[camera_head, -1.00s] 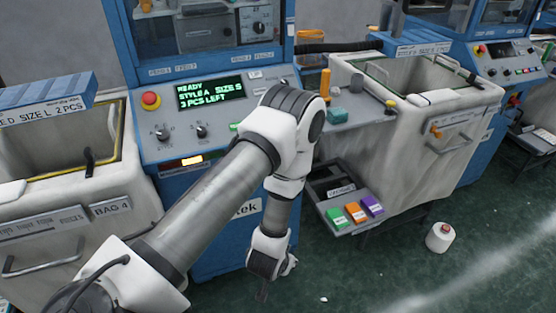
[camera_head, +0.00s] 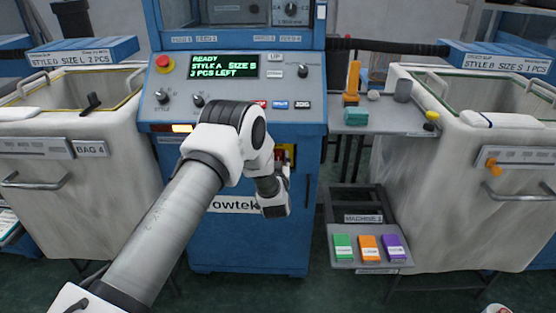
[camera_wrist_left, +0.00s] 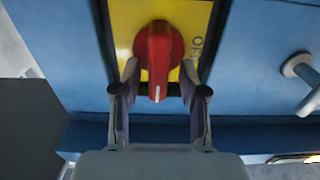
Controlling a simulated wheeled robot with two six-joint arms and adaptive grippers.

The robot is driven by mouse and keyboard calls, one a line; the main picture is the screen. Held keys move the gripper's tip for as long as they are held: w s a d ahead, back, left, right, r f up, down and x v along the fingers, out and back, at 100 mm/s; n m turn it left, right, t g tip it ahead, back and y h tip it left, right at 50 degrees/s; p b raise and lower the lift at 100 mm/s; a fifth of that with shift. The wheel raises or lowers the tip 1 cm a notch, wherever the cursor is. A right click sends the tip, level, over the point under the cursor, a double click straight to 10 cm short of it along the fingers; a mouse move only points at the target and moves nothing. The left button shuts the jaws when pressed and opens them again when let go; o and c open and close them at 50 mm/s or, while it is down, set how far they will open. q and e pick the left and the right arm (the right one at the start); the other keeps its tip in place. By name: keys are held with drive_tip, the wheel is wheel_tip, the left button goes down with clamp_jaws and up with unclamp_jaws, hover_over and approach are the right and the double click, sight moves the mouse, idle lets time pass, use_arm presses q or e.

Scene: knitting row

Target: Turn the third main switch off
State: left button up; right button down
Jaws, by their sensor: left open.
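The main switch is a red rotary knob (camera_wrist_left: 158,55) on a yellow plate (camera_wrist_left: 126,22) set in the blue machine front. The letters "OF" show on the plate right of the knob in the left wrist view. The knob's grip points towards the gripper, with a white mark at its end. My left gripper (camera_wrist_left: 158,78) is open, with one finger on each side of the knob; whether they touch it I cannot tell. In the head view the plate (camera_head: 291,151) shows just behind my left gripper (camera_head: 284,169), partly hidden. My right gripper is not in view.
Above the switch is a sloped panel with a green-lit display (camera_head: 224,66), a red emergency button (camera_head: 164,63) and dark knobs. Pale bins (camera_head: 75,200) stand left and right. A tray (camera_head: 340,263) with green, orange and purple blocks is at lower right.

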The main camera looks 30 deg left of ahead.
use_arm(q)
drive_tip(key=shift+d, duration=0.15)
drive_tip(key=shift+c, duration=0.4)
clamp_jaws()
